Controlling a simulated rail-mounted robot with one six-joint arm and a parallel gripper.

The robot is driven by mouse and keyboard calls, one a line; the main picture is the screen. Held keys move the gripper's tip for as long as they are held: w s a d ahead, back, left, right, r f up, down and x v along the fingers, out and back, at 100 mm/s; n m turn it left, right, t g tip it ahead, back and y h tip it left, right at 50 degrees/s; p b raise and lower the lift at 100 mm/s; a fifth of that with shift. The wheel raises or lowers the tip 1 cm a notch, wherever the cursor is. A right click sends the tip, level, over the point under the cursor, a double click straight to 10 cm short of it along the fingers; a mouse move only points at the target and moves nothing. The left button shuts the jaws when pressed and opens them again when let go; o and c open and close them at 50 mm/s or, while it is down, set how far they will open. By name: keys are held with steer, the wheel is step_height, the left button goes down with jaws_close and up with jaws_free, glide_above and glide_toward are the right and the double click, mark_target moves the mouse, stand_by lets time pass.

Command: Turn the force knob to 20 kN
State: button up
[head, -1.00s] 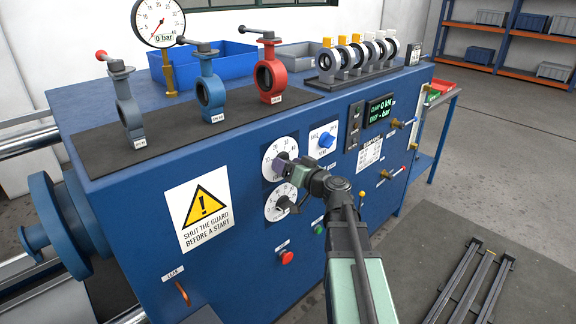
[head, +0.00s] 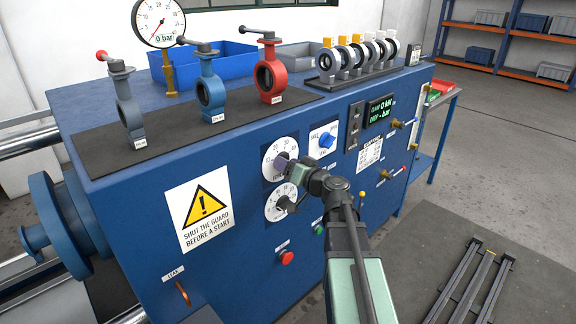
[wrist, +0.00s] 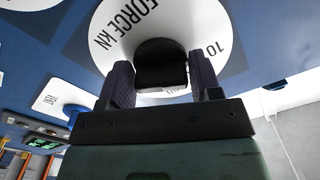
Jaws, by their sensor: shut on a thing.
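The force knob is a black knob (wrist: 160,66) on a round white dial (wrist: 205,30) marked "FORCE kN" in the wrist view. In the head view the upper white dial (head: 271,152) on the blue panel is partly covered by my gripper (head: 287,166). In the wrist view my gripper (wrist: 160,82) has one finger on each side of the knob and is shut on it. The knob's pointer and exact setting are hidden. A small display (head: 380,110) on the panel shows clamp 0 kN.
A second dial (head: 279,206) with a black knob sits just below. A blue selector knob (head: 326,140) is to the right. A red button (head: 287,258) and green button (head: 319,229) lie lower. Valves (head: 211,92) stand on the bench top.

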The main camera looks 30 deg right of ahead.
steer(key=m, duration=0.3)
steer(key=shift+m, duration=0.4)
steer(key=shift+a+m, duration=0.1)
steer(key=shift+m, duration=1.8)
steer(key=o, duration=0.8)
steer(key=shift+s, duration=0.1)
steer(key=v, duration=1)
steer(key=shift+s, duration=0.35)
steer(key=shift+r, duration=0.1)
